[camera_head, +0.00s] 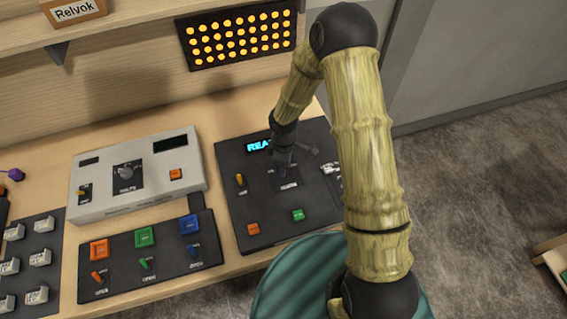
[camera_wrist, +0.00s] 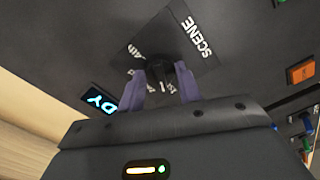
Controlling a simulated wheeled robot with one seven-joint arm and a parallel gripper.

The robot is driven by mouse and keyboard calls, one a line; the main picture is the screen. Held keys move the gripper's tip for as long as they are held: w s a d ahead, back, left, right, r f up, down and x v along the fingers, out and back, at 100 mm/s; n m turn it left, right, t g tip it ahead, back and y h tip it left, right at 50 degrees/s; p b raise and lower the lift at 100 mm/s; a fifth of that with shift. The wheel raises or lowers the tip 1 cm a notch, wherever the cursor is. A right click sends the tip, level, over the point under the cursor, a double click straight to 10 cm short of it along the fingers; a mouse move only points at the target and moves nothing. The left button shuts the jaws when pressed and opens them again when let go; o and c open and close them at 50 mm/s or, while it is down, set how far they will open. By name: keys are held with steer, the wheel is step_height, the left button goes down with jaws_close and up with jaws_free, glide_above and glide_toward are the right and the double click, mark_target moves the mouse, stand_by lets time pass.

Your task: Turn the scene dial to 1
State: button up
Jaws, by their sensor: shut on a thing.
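The scene dial (camera_wrist: 160,72) is a dark knob on a square plate lettered SCENE in the wrist view. Some position marks show around it, partly hidden by my fingers. My gripper (camera_wrist: 160,84) has its two purple fingers on either side of the knob, shut on it. In the head view my gripper (camera_head: 283,160) reaches down onto the dark console (camera_head: 240,200), and the dial itself is mostly hidden under it. I cannot tell which number the dial points to. A lit blue display (camera_head: 259,146), partly covered by my arm, begins with REA.
The dark console also bears a yellow switch (camera_head: 240,181), an orange button (camera_head: 253,229) and a green button (camera_head: 298,214). A grey box (camera_head: 135,200) with its own dial stands left. A panel of coloured buttons (camera_head: 150,265) lies in front of it. An amber light grid (camera_head: 238,37) hangs behind.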

steer(key=shift+n, duration=1.2)
steer(key=o, duration=1)
step_height(320, 180, up, 17)
steer(key=shift+w+r+b, duration=0.1)
steer(key=shift+r+b, duration=0.1)
steer(key=shift+b, duration=0.6)
steer(key=shift+d, duration=0.1)
